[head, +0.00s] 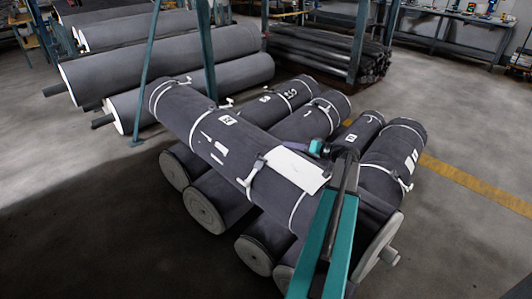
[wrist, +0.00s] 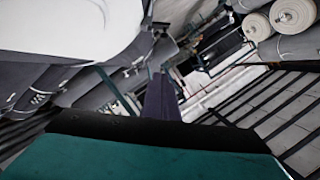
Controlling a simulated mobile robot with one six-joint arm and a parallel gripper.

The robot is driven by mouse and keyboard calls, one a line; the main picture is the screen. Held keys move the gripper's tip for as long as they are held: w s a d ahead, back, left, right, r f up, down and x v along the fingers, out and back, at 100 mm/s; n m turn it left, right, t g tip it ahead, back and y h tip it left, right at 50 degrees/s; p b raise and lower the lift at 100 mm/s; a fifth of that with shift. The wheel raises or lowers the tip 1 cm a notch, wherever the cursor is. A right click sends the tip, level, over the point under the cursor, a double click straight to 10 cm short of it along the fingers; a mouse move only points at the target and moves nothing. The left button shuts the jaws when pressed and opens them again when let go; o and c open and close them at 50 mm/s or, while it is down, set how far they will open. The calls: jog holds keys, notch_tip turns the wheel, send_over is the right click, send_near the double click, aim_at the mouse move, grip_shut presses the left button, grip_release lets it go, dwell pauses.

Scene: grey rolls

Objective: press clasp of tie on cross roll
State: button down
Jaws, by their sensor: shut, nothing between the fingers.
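The cross roll (head: 225,135) is a dark grey roll lying slantwise on top of several other rolls. White ties go around it. One tie (head: 248,182) near its middle carries a small pale grey clasp (head: 260,163), just left of a white sheet (head: 298,170) on the roll. My gripper (head: 316,148) is above and right of this clasp, apart from it in the picture, near the sheet's upper right corner. Its fingers (wrist: 162,98) are together and empty in the wrist view. The clasp cannot be made out in the wrist view.
Several strapped rolls (head: 385,165) lie under and beside the cross roll. Larger rolls (head: 185,58) lie behind at left. Teal posts (head: 207,50) stand close behind the pile. A workbench (head: 450,35) is at the back right. The floor (head: 80,220) at front left is clear.

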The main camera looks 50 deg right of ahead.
aim_at(258, 158)
jog(key=shift+w, duration=0.2)
jog(key=p+x, duration=0.1)
jog(key=x, duration=0.9)
jog(key=shift+s+a+f, duration=0.15)
jog(key=shift+a+f, duration=1.2)
jog(key=shift+f, duration=0.15)
jog(key=shift+a, duration=0.2)
jog(key=shift+d, duration=0.15)
jog(key=shift+a+f+n+b, duration=0.2)
jog(key=shift+n+b, duration=0.2)
jog(key=shift+b, duration=0.7)
